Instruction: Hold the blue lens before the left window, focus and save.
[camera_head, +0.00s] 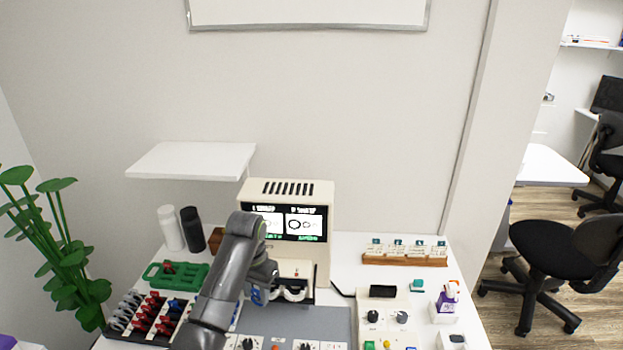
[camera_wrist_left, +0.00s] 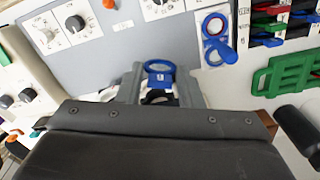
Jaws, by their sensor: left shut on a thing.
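My left gripper (camera_head: 264,287) is in front of the cream test machine (camera_head: 316,225), low and at its left side. It is shut on the blue lens (camera_head: 257,297). In the left wrist view, the blue ring of this lens (camera_wrist_left: 159,67) shows between the fingers of my left gripper (camera_wrist_left: 160,88). Whether the lens lines up with the left window is hidden by the arm. White curved parts (camera_head: 291,294) show at the machine's front. The machine's screen (camera_head: 286,222) shows two panels, each with ring shapes. Black knobs (camera_wrist_left: 75,23) and an orange button (camera_wrist_left: 109,4) show on panels in the wrist view.
A rack (camera_head: 143,318) of red-handled and other lenses stands at front left, near a green tray (camera_head: 187,278). White and black cylinders stand behind. Another blue-handled piece (camera_wrist_left: 221,50) lies on a white plate. A wooden card rack (camera_head: 405,261) and several control boxes stand at right.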

